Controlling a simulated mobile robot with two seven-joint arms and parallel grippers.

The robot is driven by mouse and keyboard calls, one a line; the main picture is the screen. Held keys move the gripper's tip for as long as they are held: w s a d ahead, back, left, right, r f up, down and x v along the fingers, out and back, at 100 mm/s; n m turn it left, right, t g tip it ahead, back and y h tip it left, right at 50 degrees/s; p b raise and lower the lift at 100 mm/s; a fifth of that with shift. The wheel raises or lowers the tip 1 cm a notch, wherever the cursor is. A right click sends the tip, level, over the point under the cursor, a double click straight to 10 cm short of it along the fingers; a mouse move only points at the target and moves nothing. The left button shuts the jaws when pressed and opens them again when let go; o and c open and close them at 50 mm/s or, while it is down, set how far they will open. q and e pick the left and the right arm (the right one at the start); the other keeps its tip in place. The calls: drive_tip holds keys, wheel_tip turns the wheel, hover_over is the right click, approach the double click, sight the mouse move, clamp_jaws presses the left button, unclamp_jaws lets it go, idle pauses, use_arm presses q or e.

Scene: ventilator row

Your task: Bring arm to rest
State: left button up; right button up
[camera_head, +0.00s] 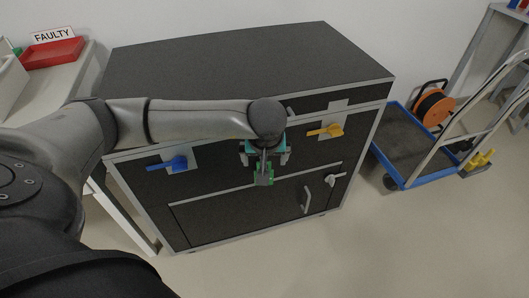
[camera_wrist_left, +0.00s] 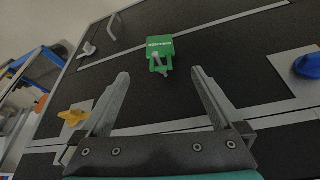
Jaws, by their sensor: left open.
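My left arm reaches across from the left in the head view. Its gripper (camera_head: 265,161) hangs in front of the dark cabinet (camera_head: 240,60). In the left wrist view the gripper (camera_wrist_left: 160,78) has its fingers spread wide with nothing between them. A green block with white lettering (camera_wrist_left: 160,46) sits on the cabinet front beyond the fingertips, apart from them. It also shows below the gripper in the head view (camera_head: 264,179). My right gripper is not in view.
The cabinet front has a blue lever (camera_head: 174,163), a yellow lever (camera_head: 327,131) and a grey handle (camera_head: 307,200). A red tray (camera_head: 52,53) beside a FAULTY sign (camera_head: 53,36) is at left. A blue-edged trolley (camera_head: 405,145) stands at right. Floor at lower right is clear.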

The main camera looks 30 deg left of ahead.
use_arm(q)
drive_tip(key=shift+s+d+r, duration=0.1)
drive_tip(key=shift+s+r, duration=0.05)
drive_tip(key=shift+r, duration=0.35)
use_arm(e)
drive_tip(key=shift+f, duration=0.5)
